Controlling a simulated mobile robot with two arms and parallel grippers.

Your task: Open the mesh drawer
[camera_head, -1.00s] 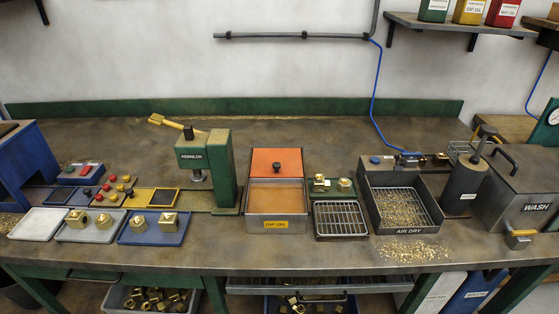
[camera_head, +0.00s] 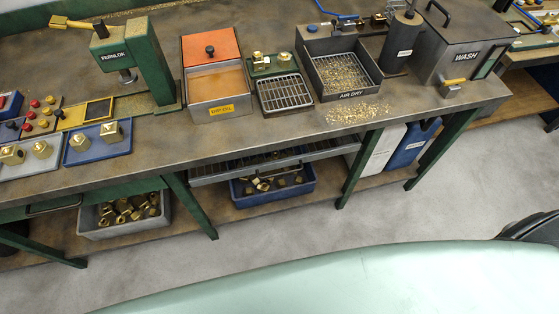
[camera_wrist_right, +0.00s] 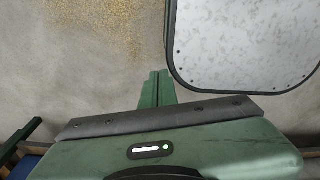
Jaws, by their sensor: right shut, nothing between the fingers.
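The mesh drawer (camera_head: 215,172) shows in the head view as a metal mesh tray with a grey front rim, below the bench top. It looks shut or nearly so. A blue bin (camera_head: 303,188) with brass parts stands below it. My right gripper (camera_wrist_right: 158,74) shows only in the right wrist view, with its two green fingers together and nothing between them. The drawer is not recognisable in that view, so I cannot tell how far the gripper is from it. My left gripper is in no frame.
A grey bin (camera_head: 100,228) of brass parts sits on the lower shelf. Green bench legs (camera_head: 190,205) flank the drawer. The floor (camera_head: 290,240) before the bench is clear. A pale, dark-rimmed panel (camera_wrist_right: 245,45) is beside the right fingers in the wrist view.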

